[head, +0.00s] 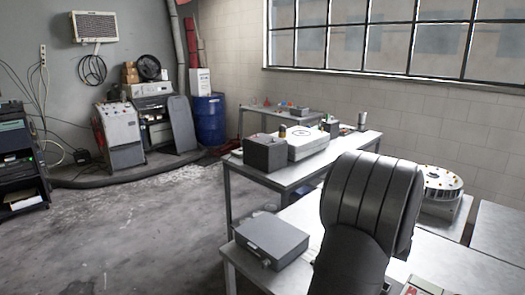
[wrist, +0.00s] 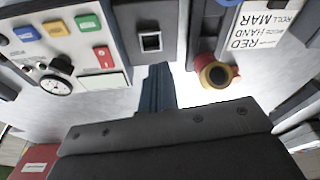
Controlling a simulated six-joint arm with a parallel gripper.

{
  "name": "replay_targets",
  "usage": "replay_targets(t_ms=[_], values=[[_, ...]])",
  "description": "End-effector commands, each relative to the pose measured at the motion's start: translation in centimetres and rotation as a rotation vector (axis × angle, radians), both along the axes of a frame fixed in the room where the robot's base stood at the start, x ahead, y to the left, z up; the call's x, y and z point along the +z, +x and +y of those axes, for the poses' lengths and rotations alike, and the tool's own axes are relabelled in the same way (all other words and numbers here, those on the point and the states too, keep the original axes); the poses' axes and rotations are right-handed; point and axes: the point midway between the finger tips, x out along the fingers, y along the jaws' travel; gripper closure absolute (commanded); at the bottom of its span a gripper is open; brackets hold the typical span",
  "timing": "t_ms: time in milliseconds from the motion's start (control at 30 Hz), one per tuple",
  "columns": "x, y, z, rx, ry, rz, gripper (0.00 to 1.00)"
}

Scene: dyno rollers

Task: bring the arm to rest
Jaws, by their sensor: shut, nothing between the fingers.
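My gripper (wrist: 158,80) shows in the wrist view as narrow dark fingers beyond the wide dark housing at the bottom. The fingers are shut and hold nothing. They point toward a pale work surface, between a control panel on the left and a yellow-and-red round part on the right. I cannot tell how far the fingertips are from the surface. In the head view my dark, ribbed arm (head: 370,210) rises over the near bench at the right; the gripper itself is not visible there.
The control panel (wrist: 65,45) carries coloured buttons and a gauge. The round part (wrist: 215,73) is close by, beside a printed label (wrist: 262,25). In the head view a grey case (head: 272,240) lies on the near bench, left of my arm. A round slotted tray (head: 440,183) stands right of it.

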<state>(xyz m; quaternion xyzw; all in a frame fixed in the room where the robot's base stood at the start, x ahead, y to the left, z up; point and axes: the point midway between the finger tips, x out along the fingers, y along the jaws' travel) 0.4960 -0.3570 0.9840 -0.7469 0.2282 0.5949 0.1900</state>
Motion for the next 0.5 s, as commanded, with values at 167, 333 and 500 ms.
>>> replay_targets(t_ms=[167, 333, 500], values=[[-1.0, 1.4, 3.4, 0.07, -0.011, -0.023, 1.0], [-1.7, 2.4, 6.0, 0.125, -0.023, -0.045, 1.0], [-2.1, 2.9, 7.7, 0.159, -0.03, -0.057, 1.0]])
